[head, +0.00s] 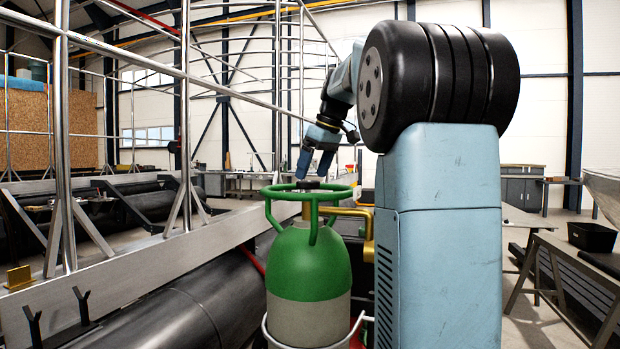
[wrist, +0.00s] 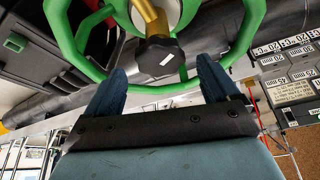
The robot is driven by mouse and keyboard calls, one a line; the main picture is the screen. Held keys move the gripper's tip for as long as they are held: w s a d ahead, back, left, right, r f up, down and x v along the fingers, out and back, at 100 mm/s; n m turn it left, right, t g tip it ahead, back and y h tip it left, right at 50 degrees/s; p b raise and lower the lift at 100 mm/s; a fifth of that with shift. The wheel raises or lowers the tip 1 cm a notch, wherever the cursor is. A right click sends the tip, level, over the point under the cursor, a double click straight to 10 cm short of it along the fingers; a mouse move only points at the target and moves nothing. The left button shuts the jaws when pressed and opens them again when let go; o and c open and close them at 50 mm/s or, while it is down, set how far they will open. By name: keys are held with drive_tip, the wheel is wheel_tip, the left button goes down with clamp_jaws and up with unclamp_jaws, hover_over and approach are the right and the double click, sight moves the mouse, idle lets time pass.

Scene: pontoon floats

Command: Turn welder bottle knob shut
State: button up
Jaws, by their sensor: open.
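The welder bottle (head: 308,262) stands upright in the middle of the head view, green on top and grey below. A green ring guard (head: 341,194) on several posts surrounds its top. The dark knob (head: 308,185) sits at the top of the valve, inside the ring. My gripper (head: 316,160) points down just above the knob in the head view.
The ring guard's bar (wrist: 150,89) passes close to my fingertips. A brass pipe (head: 360,215) stands right of the bottle. A black pipe float (head: 190,305) and metal railings (head: 62,140) are at left. Labelled boxes (wrist: 290,75) show at right in the wrist view.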

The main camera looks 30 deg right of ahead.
drive_tip(key=shift+x, duration=1.3)
drive_tip(key=shift+a, duration=0.1)
drive_tip(key=c, duration=1.1)
